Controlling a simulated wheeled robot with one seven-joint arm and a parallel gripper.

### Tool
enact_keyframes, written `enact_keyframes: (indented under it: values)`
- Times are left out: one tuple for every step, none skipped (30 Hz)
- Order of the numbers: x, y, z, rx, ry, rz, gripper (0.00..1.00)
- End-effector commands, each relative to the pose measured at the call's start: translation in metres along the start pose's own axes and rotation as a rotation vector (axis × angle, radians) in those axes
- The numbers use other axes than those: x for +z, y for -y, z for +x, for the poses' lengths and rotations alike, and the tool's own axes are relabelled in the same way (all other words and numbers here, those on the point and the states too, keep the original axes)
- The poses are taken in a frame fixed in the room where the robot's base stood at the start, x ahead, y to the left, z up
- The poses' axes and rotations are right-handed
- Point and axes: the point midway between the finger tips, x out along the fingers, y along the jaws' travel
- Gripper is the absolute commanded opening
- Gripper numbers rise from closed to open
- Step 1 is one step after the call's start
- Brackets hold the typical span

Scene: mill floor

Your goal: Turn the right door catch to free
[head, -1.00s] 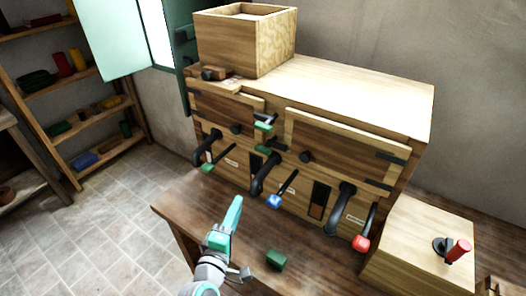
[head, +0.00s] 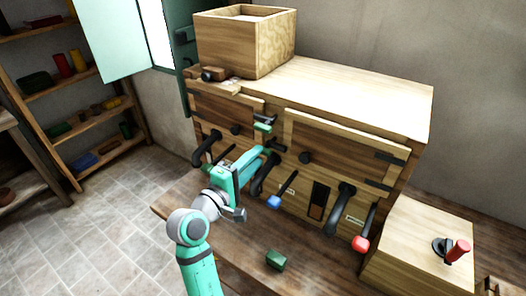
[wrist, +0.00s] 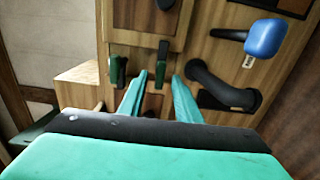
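Two green-tipped catches sit one above the other on the wooden post between the cabinet's left door (head: 215,108) and right door (head: 345,142). The upper catch (head: 263,127) shows clearly in the head view and on the left in the wrist view (wrist: 118,72). The lower catch (wrist: 160,66) is mostly hidden by my gripper in the head view. My gripper (head: 262,159) is open in front of the post. In the wrist view its fingertips (wrist: 158,88) lie on either side of the lower catch, apparently without touching it. I cannot tell which catch belongs to the right door.
Black curved spouts (head: 262,178) and levers with coloured knobs, such as the blue one (head: 274,202) and the red one (head: 361,244), stick out below the doors, close to my gripper. A green block (head: 276,260) lies on the bench (head: 240,256). A wooden box (head: 420,235) stands at right.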

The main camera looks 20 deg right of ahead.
Motion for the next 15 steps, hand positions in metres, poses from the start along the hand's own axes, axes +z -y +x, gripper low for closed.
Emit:
enact_keyframes:
  values:
    - [0.000,0.001,0.009,-0.002,0.001,-0.001,0.30]
    - [0.000,0.000,0.014,-0.002,0.001,0.000,0.30]
    - [0.000,0.000,0.020,-0.001,0.001,0.000,0.30]
    - [0.000,0.000,0.025,-0.001,0.002,0.000,0.30]
    - [0.000,0.000,0.028,-0.001,0.002,0.000,0.30]
    - [0.000,0.000,0.033,-0.001,0.001,0.000,0.30]
    - [0.000,0.000,0.036,-0.001,0.000,0.000,0.30]
    - [0.000,0.000,0.038,-0.001,0.000,-0.001,0.30]
    - [0.000,0.001,0.041,-0.001,0.000,-0.001,0.30]
    - [0.000,0.001,0.043,-0.001,0.000,-0.001,0.30]
    - [0.000,0.001,0.044,-0.001,0.000,-0.001,0.30]
    - [0.000,0.001,0.046,-0.001,0.001,-0.001,0.30]
    - [0.001,0.001,0.047,-0.001,0.001,-0.001,0.30]
    - [0.001,0.000,0.047,-0.001,0.001,0.000,0.30]
    - [0.001,0.000,0.048,-0.001,0.001,0.000,0.30]
